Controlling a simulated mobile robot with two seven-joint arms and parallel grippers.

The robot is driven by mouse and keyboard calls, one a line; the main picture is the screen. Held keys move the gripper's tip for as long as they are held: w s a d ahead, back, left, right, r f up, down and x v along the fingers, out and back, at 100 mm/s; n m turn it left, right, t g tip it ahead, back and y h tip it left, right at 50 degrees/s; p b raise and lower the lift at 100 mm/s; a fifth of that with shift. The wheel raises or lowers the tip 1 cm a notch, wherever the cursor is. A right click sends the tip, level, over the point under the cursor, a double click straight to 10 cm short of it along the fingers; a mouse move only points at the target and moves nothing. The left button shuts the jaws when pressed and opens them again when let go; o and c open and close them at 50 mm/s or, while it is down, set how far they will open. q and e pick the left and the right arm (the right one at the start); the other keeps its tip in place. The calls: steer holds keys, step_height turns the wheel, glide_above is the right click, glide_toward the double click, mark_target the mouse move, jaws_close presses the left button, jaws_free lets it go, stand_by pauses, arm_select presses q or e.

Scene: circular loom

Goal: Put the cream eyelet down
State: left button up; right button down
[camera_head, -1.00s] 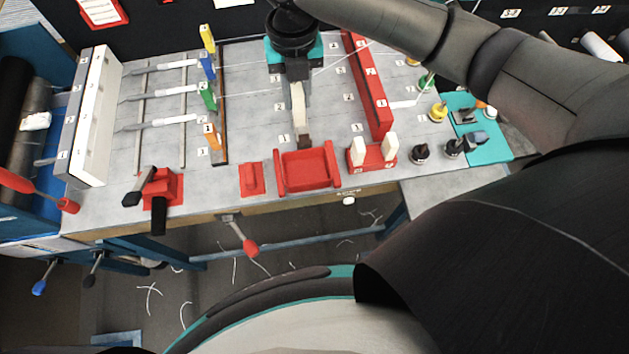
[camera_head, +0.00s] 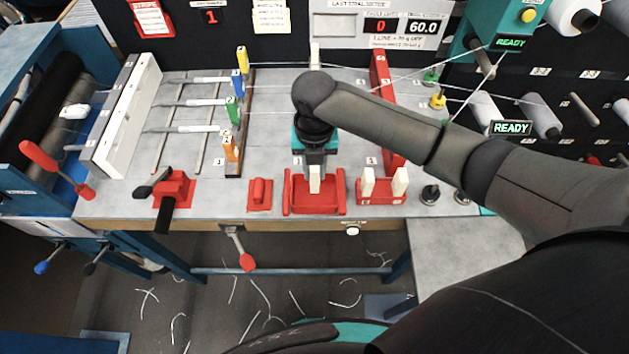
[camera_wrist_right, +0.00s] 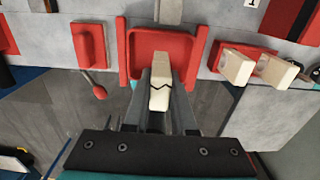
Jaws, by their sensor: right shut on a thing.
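My right gripper (camera_head: 315,178) points down over the red tray (camera_head: 288,203) at the table's front edge. It is shut on the cream eyelet (camera_head: 315,182), a short pale block. In the right wrist view, the eyelet (camera_wrist_right: 159,90) sits between the two grey fingers, with a dark zigzag line across it. Its far end overlaps the tray (camera_wrist_right: 123,50) in that view; whether it touches the tray floor, I cannot tell. My left gripper is not in view.
Right of the tray, a red holder (camera_head: 380,198) carries two upright cream pieces. A small red block (camera_head: 260,194) stands to the left, and a red clamp with black handles (camera_head: 175,188) farther left. A long red bar (camera_head: 381,75) stands behind. Coloured tabs line a rail (camera_head: 240,125).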

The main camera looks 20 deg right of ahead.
mark_target(315, 183)
steer(key=shift+f, duration=2.7)
steer(key=shift+f, duration=0.15)
steer(key=c, duration=0.7)
jaws_free()
steer(key=shift+c, duration=0.2)
step_height(315, 183, up, 12)
steer(key=shift+r, duration=0.2)
